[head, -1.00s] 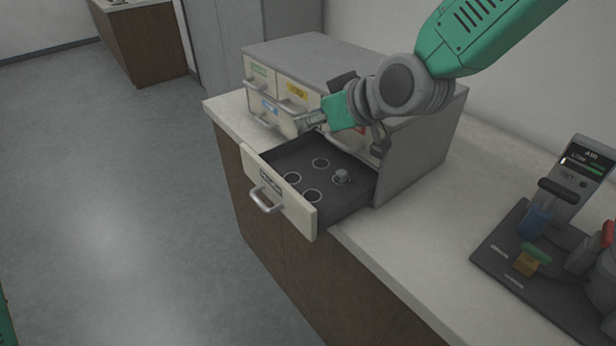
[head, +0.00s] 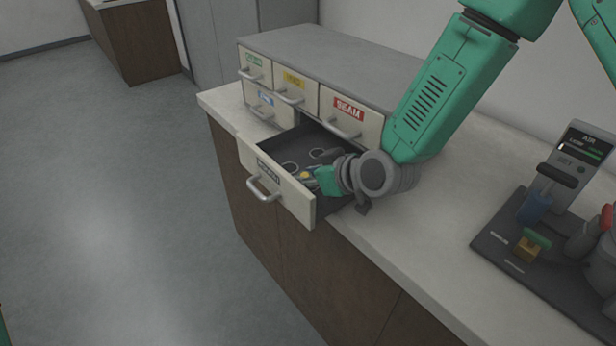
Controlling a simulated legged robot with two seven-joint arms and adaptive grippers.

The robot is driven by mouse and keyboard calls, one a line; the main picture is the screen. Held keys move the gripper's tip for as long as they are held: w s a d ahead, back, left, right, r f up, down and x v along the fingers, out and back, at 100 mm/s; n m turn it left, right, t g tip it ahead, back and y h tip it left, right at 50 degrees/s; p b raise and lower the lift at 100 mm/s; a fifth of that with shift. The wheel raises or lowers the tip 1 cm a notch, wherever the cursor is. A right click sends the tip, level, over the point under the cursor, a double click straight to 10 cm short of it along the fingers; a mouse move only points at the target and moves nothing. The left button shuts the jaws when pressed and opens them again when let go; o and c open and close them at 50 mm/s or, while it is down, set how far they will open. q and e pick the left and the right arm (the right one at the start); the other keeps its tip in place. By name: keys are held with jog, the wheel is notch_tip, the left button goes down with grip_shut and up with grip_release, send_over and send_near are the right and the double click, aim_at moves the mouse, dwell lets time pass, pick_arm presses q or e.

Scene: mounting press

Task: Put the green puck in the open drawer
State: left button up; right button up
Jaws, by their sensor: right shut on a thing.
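The gripper and wrist hide the drawer's right part. My left gripper is not in view.
The cabinet (head: 330,55) has several shut drawers with coloured labels above and beside the open one. The mounting press (head: 566,190) stands on a dark base at the right, with a green-topped yellow block (head: 530,245). The pale counter (head: 420,225) between them is clear.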

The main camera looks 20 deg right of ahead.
jog(key=shift+a+r, duration=0.1)
jog(key=shift+s, duration=0.1)
jog(key=o, duration=0.9)
jog(key=shift+d+f, duration=0.25)
jog(key=shift+d, duration=0.2)
jog(key=shift+a+r, duration=0.1)
jog(key=shift+a, duration=0.15)
jog(key=shift+s+d+r, duration=0.1)
jog(key=shift+s+r, duration=0.1)
jog(key=p+v, duration=0.1)
jog(key=v, duration=1)
jog(key=shift+s+d+r, duration=0.1)
jog(key=shift+s+r, duration=0.05)
jog(key=shift+s, duration=0.05)
